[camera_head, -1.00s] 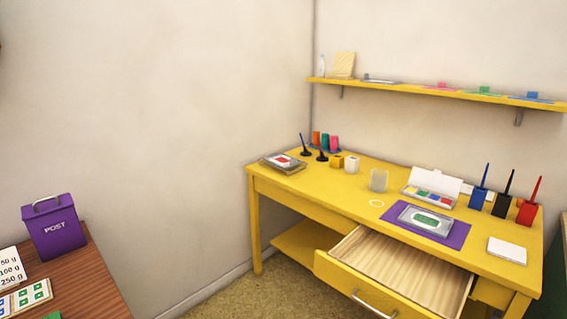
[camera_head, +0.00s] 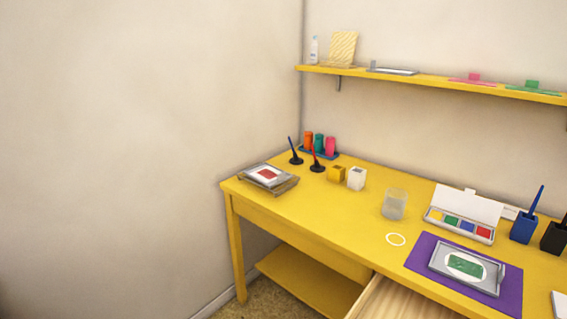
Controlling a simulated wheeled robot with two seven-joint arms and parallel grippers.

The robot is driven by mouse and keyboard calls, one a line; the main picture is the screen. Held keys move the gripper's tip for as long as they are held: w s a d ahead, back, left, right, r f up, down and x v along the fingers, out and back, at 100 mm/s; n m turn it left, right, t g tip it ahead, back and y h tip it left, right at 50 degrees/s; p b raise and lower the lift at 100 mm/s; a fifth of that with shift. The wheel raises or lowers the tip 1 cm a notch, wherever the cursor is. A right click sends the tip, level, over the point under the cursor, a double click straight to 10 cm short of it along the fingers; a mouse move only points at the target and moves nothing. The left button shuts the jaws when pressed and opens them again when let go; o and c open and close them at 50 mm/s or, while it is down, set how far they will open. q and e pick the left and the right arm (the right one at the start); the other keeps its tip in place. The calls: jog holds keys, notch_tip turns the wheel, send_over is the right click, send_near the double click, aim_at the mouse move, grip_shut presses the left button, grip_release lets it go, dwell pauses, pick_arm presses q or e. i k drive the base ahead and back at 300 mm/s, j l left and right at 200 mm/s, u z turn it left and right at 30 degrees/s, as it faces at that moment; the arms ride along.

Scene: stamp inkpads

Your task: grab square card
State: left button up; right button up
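Neither of my grippers is in view. A white flat square piece (camera_head: 560,304), perhaps a card or a stack of cards, lies on the yellow desk at the right edge of the head view, mostly cut off. A grey frame with a white oval and a green rectangle (camera_head: 465,264) lies on a purple mat (camera_head: 425,247). A flat item with a red rectangle on white (camera_head: 267,174) lies on a brownish slab at the desk's left end. I cannot tell for certain which is the square card.
The yellow desk (camera_head: 330,217) has an open drawer (camera_head: 385,303) sticking out in front. A clear cup (camera_head: 395,204), white ring (camera_head: 396,240), paint box (camera_head: 460,226), pen stands and small blocks stand on it. A yellow shelf (camera_head: 420,79) hangs above.

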aim_at(271, 176)
jog(key=i+j+z, duration=0.3)
jog(key=i+j, duration=0.3)
jog(key=i, duration=0.25)
jog(key=i+j+z, duration=0.25)
jog(key=i+j, duration=0.55)
